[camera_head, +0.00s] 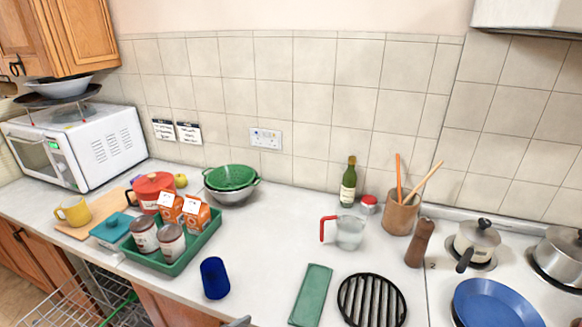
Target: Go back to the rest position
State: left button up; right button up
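Neither of my grippers can be made out in the head view. A small grey piece shows at the bottom edge, right of the blue cup (214,278), and I cannot tell what it is. The task names no object. The white worktop (268,247) lies in front of me.
A green tray (172,266) holds two jars and two orange cartons. A pulled-out wire rack (75,302) is low at the left. A glass jug (350,233), pepper mill (420,243), black trivet (372,301) and blue plate (497,305) stand right. The worktop's middle is clear.

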pick_arm(q)
jog(key=s+a+f+n+g+y, duration=0.25)
jog(key=s+a+f, duration=0.35)
jog(key=s+a, duration=0.3)
jog(key=s+a+f+n+g+y, duration=0.1)
jog(key=s+a+f+g+y, duration=0.4)
jog(key=s+a, duration=0.45)
notch_tip(320, 180, down, 30)
jog(key=h+b, duration=0.2)
jog(key=b, duration=0.3)
jog(key=s+a+f+b, duration=0.1)
jog(key=s+f+b, duration=0.1)
jog(key=s+f, duration=0.6)
jog(key=s+a+f+g+b, duration=0.1)
jog(key=s+f+b, duration=0.2)
jog(key=s+f, duration=0.5)
jog(key=shift+s+a+f+m+y, duration=0.25)
jog(key=shift+a+f+m+y, duration=0.15)
jog(key=shift+f, duration=3.15)
